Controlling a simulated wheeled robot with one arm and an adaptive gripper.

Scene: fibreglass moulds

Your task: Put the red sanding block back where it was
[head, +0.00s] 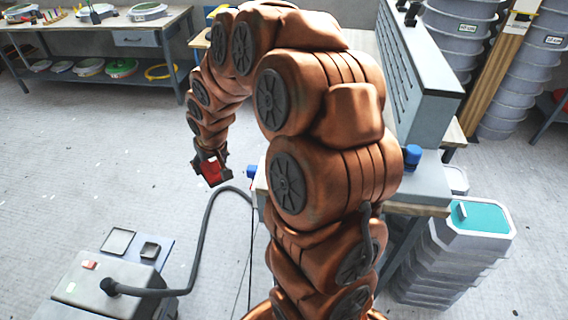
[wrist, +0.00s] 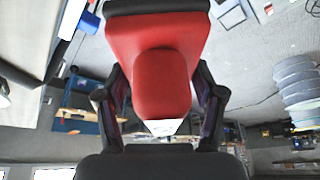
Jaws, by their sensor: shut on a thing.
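The red sanding block (head: 212,171) hangs in the air over open floor in the head view, held in my gripper (head: 208,160). In the wrist view the block (wrist: 160,82) fills the upper middle, with a rounded red grip and a dark edge at the top. The two dark fingers of my gripper (wrist: 161,98) press on it from both sides, so the gripper is shut on the block. The place where the block was before cannot be told from these frames.
A workbench (head: 136,40) with round moulds and small tools stands at the back left. A grey machine with a hose (head: 118,270) is at the lower left. Stacked grey tubs (head: 462,45) stand at the right, near a teal-topped stack (head: 478,217). Floor (head: 90,160) between is clear.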

